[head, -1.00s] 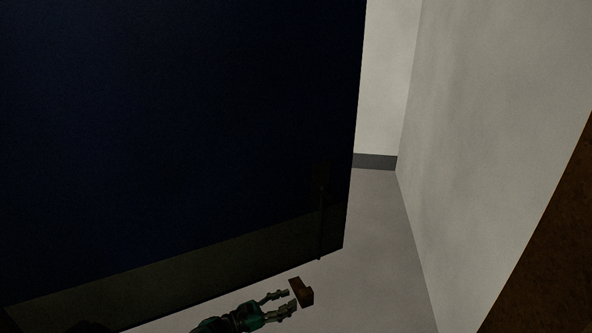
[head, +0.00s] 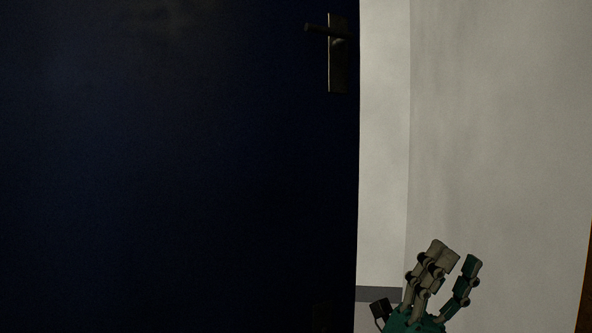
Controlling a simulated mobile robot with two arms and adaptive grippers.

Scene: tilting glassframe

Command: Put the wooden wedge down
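The wooden wedge is not in view.
A dark blue door (head: 180,170) fills the left side, with a handle (head: 338,45) near its right edge at the top. A pale wall (head: 500,130) lies to the right. A gap beside the door edge shows a light wall with a grey skirting (head: 375,293).

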